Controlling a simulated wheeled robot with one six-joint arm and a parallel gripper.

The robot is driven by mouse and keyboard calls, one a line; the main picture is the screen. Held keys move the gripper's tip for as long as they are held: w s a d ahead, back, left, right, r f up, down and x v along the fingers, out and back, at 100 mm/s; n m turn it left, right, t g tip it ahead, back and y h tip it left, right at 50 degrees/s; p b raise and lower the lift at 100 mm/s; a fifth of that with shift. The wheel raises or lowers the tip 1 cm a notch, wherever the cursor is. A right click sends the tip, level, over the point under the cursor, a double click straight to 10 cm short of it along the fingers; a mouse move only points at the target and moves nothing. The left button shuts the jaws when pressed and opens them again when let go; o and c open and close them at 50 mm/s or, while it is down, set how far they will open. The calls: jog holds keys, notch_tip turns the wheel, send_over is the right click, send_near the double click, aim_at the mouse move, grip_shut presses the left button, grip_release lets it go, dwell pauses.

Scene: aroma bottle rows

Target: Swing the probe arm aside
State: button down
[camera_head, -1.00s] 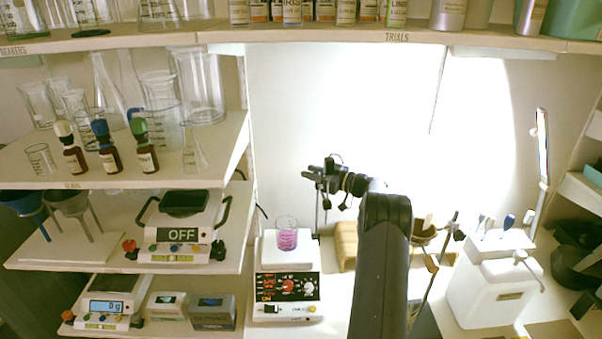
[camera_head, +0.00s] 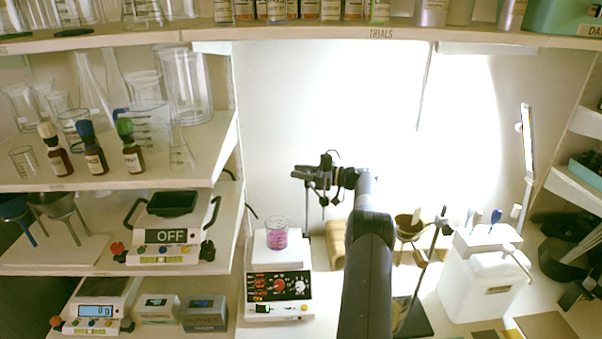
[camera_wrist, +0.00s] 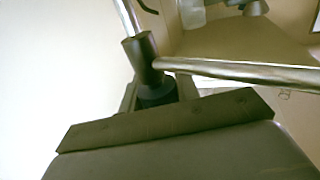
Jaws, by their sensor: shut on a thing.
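My gripper (camera_head: 326,178) is at the upper part of a thin upright stand behind the stirrer, shut on the probe arm. The wrist view shows the probe arm as a metal rod (camera_wrist: 240,70) running right from a dark clamp (camera_wrist: 143,60). My gripper (camera_wrist: 155,95) is close below the clamp, and its exact contact is hidden. A beaker with pink liquid (camera_head: 277,238) stands on the hotplate stirrer (camera_head: 279,297), below and left of my gripper. The probe's lower end is too small to make out.
Left shelves hold glassware, dropper bottles (camera_head: 92,158) and a balance reading OFF (camera_head: 165,235). Right of my arm are a dark stand (camera_head: 432,255) and a white container (camera_head: 484,285). A shelf of bottles (camera_head: 330,30) crosses overhead.

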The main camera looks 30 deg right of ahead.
jog(key=c, duration=1.1)
grip_release()
jog(key=shift+o, duration=0.2)
jog(key=shift+r, duration=0.1)
notch_tip(320, 180, up, 10)
jog(key=b, duration=0.1)
jog(key=shift+b, duration=0.3)
jog(key=shift+c, duration=0.2)
